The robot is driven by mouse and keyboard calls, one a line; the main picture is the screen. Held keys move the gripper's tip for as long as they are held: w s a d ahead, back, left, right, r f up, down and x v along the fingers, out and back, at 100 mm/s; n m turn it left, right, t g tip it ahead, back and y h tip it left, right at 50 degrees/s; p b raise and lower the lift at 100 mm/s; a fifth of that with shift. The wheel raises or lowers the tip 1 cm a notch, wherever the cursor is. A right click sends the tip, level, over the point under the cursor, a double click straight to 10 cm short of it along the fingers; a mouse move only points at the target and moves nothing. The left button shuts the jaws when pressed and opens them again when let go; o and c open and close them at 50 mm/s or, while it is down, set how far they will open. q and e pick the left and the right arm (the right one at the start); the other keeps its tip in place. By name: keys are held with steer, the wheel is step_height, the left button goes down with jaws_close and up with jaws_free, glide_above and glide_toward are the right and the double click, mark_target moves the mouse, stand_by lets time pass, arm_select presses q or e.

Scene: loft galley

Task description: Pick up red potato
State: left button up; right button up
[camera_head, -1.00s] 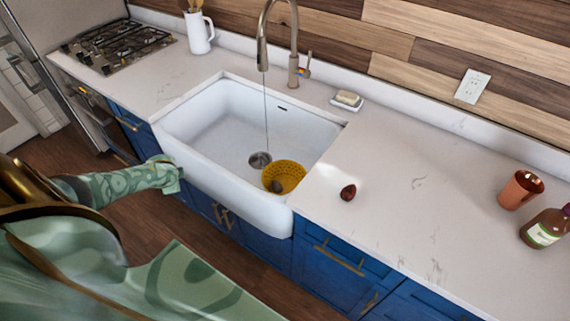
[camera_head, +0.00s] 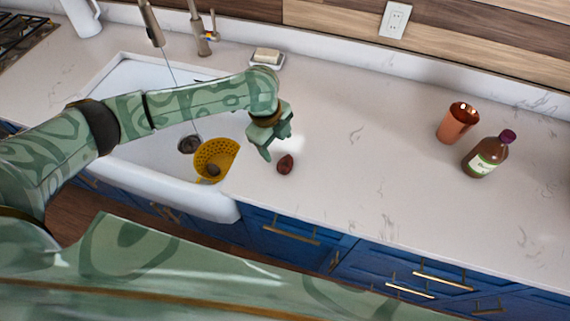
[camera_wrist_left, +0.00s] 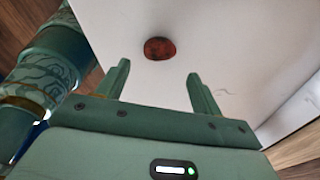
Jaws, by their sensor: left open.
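The red potato (camera_head: 286,164) is small and dark red and lies on the white counter just right of the sink. My left gripper (camera_head: 278,145) is open and empty, close to the potato on its upper-left side in the head view. In the left wrist view the potato (camera_wrist_left: 159,48) lies ahead of the two fingertips of my left gripper (camera_wrist_left: 157,77), roughly midway between them and apart from both. My right gripper is in neither view.
A white sink (camera_head: 130,165) holds a yellow colander (camera_head: 222,152) with a dark item in it, under a faucet (camera_head: 199,35). A soap dish (camera_head: 267,60) sits behind. A copper cup (camera_head: 455,124) and a brown bottle (camera_head: 486,156) stand at right. The counter between is clear.

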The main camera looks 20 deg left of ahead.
mark_target(284, 160)
arm_select(q)
steer(key=f, duration=0.2)
steer(key=w+f, duration=0.1)
steer(key=f, duration=0.1)
steer(key=shift+d+b, duration=0.35)
steer(key=shift+s+f, duration=0.1)
steer(key=shift+f, duration=0.2)
steer(key=f, duration=0.2)
steer(key=d+f+b, duration=0.1)
steer(key=shift+s+f, duration=0.1)
steer(key=shift+f, duration=0.65)
steer(key=shift+c, duration=0.6)
steer(key=c, duration=0.6)
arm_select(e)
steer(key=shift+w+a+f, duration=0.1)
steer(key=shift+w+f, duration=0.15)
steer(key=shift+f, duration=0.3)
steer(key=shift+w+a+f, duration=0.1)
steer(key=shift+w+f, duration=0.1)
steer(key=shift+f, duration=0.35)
